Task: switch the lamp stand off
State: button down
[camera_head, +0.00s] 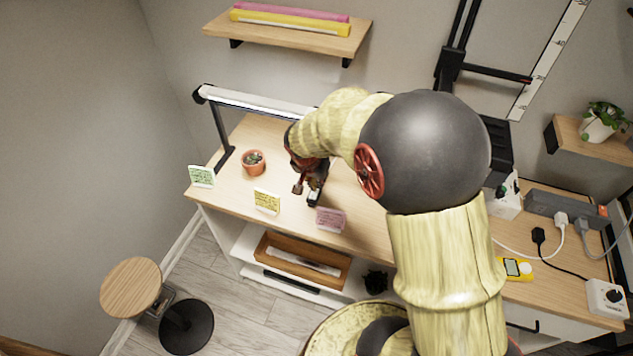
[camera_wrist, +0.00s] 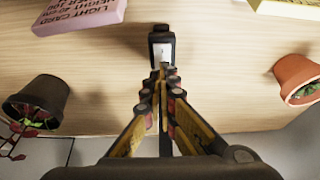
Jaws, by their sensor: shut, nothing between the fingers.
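The lamp stand (camera_head: 262,103) is at the back left of the bench in the head view, a long pale bar on a black post (camera_head: 221,135). I cannot tell whether it is lit. A small black box with a pale face (camera_wrist: 162,45) lies on the wood in the wrist view; it looks like a switch. It also shows near the bench's front in the head view (camera_head: 314,198). My gripper (camera_wrist: 162,76) is shut and empty, its fingertips at the box's near end in the picture. I cannot tell whether they touch it. My arm hides part of the lamp bar's right end.
A terracotta pot (camera_head: 253,163) stands left of my gripper; a dark pot (camera_wrist: 40,98) shows in the wrist view. Green (camera_head: 201,177), yellow (camera_head: 267,201) and pink (camera_head: 330,219) cards stand along the front edge. Sockets and cables (camera_head: 560,225) lie at right.

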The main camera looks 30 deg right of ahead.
jog(key=shift+w+d+f+b, duration=0.1)
jog(key=shift+d+f+b, duration=0.1)
jog(key=shift+f+b, duration=0.3)
jog(key=shift+r, duration=0.1)
jog(key=shift+a, duration=0.1)
jog(key=shift+s+a+r, duration=0.25)
jog(key=shift+s+a, duration=0.25)
jog(key=shift+a, duration=0.1)
jog(key=shift+r, duration=0.1)
